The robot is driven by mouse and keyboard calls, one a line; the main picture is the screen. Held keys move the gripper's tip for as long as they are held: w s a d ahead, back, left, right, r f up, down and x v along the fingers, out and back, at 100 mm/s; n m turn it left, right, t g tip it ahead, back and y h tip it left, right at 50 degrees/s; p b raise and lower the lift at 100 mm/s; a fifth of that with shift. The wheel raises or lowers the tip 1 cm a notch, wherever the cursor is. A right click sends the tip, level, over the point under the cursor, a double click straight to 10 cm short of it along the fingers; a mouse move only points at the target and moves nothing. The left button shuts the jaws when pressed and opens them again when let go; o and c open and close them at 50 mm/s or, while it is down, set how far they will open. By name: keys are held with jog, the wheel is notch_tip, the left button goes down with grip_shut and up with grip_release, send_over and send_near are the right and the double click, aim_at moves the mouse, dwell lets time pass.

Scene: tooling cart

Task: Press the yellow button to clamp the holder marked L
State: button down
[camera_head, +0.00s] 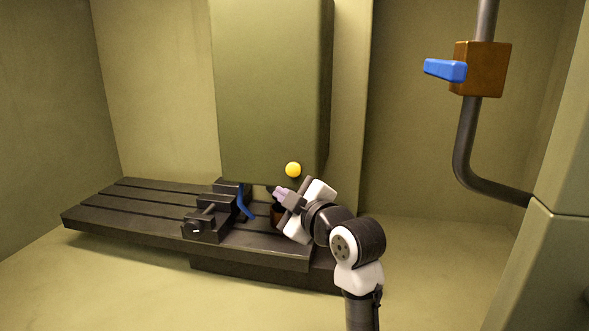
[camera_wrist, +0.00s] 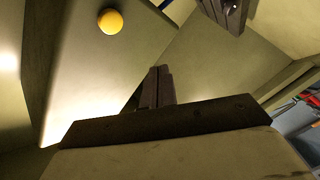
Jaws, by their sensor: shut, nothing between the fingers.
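The yellow button (camera_head: 293,170) is a round knob on the lower front of the large green-grey machine head. It also shows in the wrist view (camera_wrist: 110,20) at the top left, on a pale panel. My gripper (camera_head: 279,192) is shut and empty, just below and left of the button in the head view. In the wrist view its closed fingers (camera_wrist: 161,73) point up, with a visible gap between them and the button in the picture. No holder marked L can be made out. My gripper and wrist hide part of the area under the machine head.
A slotted dark table (camera_head: 120,208) carries a black vise (camera_head: 205,224) and a curved blue part (camera_head: 244,203). A dark brown object (camera_head: 277,215) is partly hidden behind my gripper. A brown box (camera_head: 482,70) with a blue lever (camera_head: 445,70) hangs on a pipe at the right.

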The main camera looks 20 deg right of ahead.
dwell(0.3)
jog(key=p, duration=0.1)
send_near(286, 172)
jog(key=w+a, duration=0.3)
jog(key=shift+w+d+f, duration=0.1)
jog(key=shift+w+d, duration=0.35)
jog(key=shift+w, duration=0.4)
dwell(1.4)
jog(key=shift+w+d, duration=0.2)
jog(key=shift+w, duration=0.15)
jog(key=shift+w+d, duration=0.25)
jog(key=shift+w, duration=0.1)
dwell(0.8)
jog(key=shift+s+b, duration=0.15)
jog(key=shift+b, duration=0.15)
jog(key=shift+s+a, duration=0.45)
jog(key=shift+s, duration=0.15)
